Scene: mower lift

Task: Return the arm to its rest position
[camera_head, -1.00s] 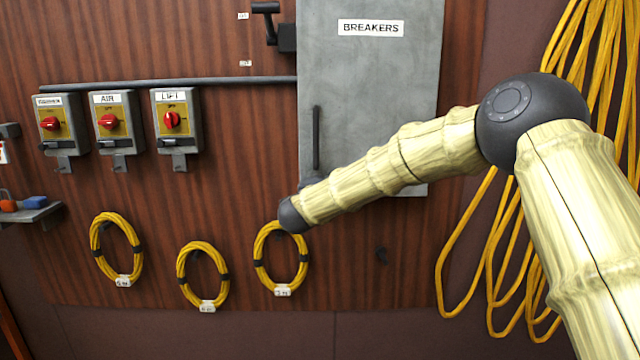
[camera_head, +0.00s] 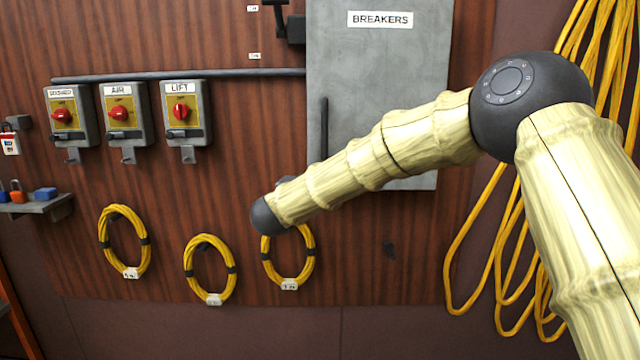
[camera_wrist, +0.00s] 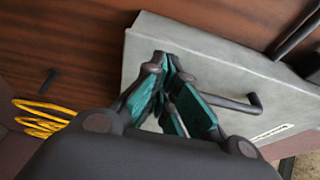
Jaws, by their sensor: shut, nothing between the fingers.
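My arm crosses the right half of the head view, with its elbow at the upper right and its forearm sloping down to the left. The forearm's dark end lies in front of the panel, just above the right yellow cable coil; my gripper itself is hidden there. In the wrist view my gripper (camera_wrist: 168,75) is shut and empty, its green-padded fingertips together. Behind the fingers is the grey breaker cabinet (camera_wrist: 195,55) with its dark handle (camera_wrist: 254,103). I cannot tell the exact gap between fingers and cabinet.
The breaker cabinet (camera_head: 350,70) stands behind my forearm. Left of it are three switch boxes with red knobs, including LIFT (camera_head: 186,112). Yellow coils (camera_head: 124,242) hang below. Long yellow cables (camera_head: 480,250) hang at right. A small shelf (camera_head: 40,206) with padlocks is at far left.

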